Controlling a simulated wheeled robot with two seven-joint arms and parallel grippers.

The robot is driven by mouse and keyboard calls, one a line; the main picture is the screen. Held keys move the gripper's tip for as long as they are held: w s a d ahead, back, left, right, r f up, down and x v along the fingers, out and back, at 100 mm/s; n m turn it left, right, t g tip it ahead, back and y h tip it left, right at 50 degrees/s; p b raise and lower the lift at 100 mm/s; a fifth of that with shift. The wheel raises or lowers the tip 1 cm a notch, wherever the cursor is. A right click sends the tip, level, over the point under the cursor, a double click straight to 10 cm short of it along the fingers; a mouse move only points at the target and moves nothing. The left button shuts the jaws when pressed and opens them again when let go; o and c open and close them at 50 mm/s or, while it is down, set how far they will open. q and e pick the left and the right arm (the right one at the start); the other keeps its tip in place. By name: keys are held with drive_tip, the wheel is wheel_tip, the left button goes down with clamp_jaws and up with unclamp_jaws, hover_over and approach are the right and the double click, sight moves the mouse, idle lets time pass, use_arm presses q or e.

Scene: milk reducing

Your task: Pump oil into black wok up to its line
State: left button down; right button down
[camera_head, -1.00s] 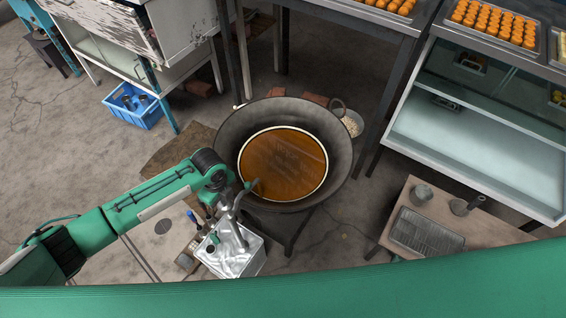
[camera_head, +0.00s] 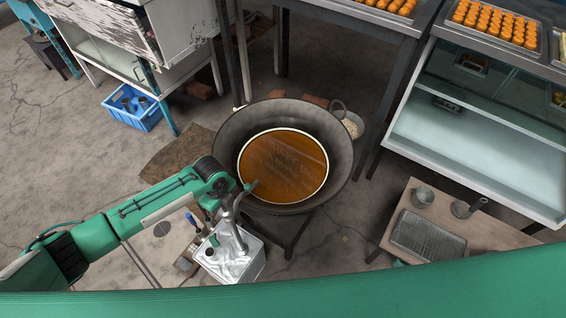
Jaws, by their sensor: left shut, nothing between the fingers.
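The black wok (camera_head: 335,142) stands on a dark stand in the middle of the view. A wide pool of brown oil (camera_head: 285,168) lies in it, and a pale ring line (camera_head: 322,150) runs around the oil's edge. A silver oil can (camera_head: 230,262) with a pump stands at the wok's lower left. The pump's spout (camera_head: 253,184) reaches over the wok's rim. My left gripper (camera_head: 230,197) is shut at the top of the pump, with nothing seen between its fingers; its fingertips are partly hidden by the arm. My right gripper is out of view.
A low table (camera_head: 385,238) with a wire rack and metal cups stands at the lower right. A glass-shelved counter (camera_head: 470,150) with trays of orange sweets is at the right. A blue crate (camera_head: 133,118) sits on the floor at the left. A small bowl (camera_head: 352,124) is behind the wok.

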use_arm(q)
wheel_tip(320, 180, up, 8)
drive_tip(key=p, duration=0.6)
drive_tip(key=shift+f+p, duration=0.15)
drive_tip(key=shift+p, duration=0.15)
drive_tip(key=shift+f, duration=0.1)
drive_tip(key=shift+f+b, duration=0.85)
drive_tip(key=shift+f, duration=0.45)
drive_tip(key=shift+f+b, duration=1.9)
drive_tip(key=shift+f, duration=1.15)
wheel_tip(320, 180, up, 9)
drive_tip(key=p, duration=0.8)
drive_tip(key=shift+f, duration=0.15)
